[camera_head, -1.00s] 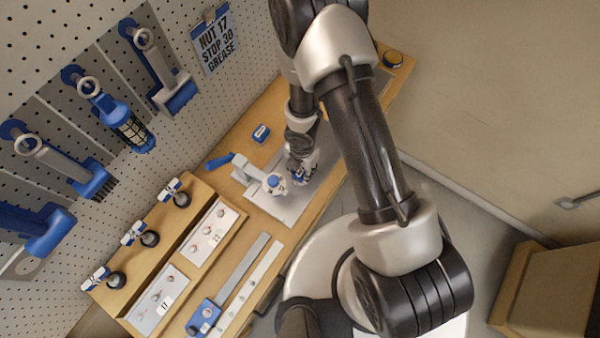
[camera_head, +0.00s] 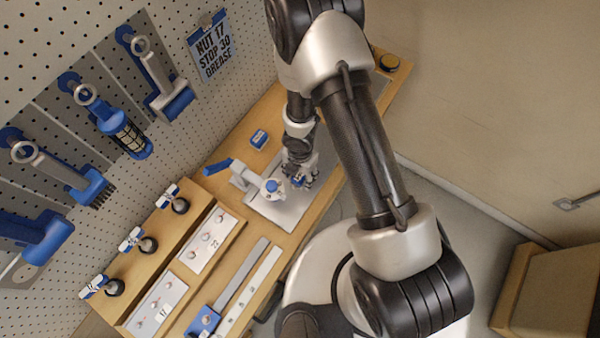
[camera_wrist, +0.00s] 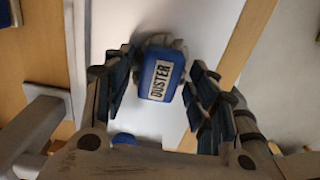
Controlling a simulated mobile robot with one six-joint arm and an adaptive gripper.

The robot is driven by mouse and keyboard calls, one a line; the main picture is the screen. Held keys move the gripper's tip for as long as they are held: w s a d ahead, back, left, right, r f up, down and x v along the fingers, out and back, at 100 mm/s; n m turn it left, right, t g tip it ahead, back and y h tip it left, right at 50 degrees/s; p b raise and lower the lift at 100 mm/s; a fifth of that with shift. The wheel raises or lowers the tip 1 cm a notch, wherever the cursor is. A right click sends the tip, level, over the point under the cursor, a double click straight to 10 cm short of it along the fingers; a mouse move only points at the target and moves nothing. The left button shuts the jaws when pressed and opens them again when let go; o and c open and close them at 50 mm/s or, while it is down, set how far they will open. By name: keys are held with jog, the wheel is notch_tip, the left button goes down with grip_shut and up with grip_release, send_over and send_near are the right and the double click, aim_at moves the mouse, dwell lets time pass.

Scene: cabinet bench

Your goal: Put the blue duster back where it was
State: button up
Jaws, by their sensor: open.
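The blue duster (camera_wrist: 162,75) shows in the wrist view as a blue block with a white DUSTER label and greyish material around its far end. It is between the two fingers of my gripper (camera_wrist: 160,78), which are apart, with a small gap visible on the right side. In the head view my gripper (camera_head: 301,178) is low over the grey plate (camera_head: 285,212) on the bench, beside the blue-handled clamp (camera_head: 247,178). A small patch of blue shows among the fingers there. Whether the duster touches the plate cannot be told.
Blue-and-grey tools hang on the pegboard, including a brush (camera_head: 90,187) and a lamp (camera_head: 125,135). A wooden block with clamps (camera_head: 165,235) stands at the front left.

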notch_tip(320, 180, up, 12)
jog(key=p, duration=1.2)
notch_tip(320, 180, up, 16)
jog(key=m+t+h, duration=0.1)
jog(key=m+t, duration=0.1)
jog(key=m, duration=0.5)
send_over(300, 175)
jog(key=w+d, duration=0.5)
jog(key=w, duration=0.2)
jog(key=s+d+r+m+t+h, duration=0.1)
jog(key=d+r+m, duration=0.1)
jog(key=r+m, duration=0.35)
jog(key=s+d+r+m, duration=0.2)
jog(key=d+r, duration=0.1)
jog(key=r, duration=0.5)
jog(key=s+r+m+t+y, duration=0.1)
jog(key=s+r+m+y, duration=0.1)
jog(key=s+r+m, duration=1.2)
jog(key=s+d, duration=0.1)
jog(key=s, duration=0.2)
jog(key=shift+s+r+t, duration=0.2)
jog(key=shift+r+t, duration=0.1)
jog(key=shift+r, duration=0.1)
notch_tip(300, 175, down, 25)
jog(key=b, duration=2.5)
jog(key=shift+f, duration=0.2)
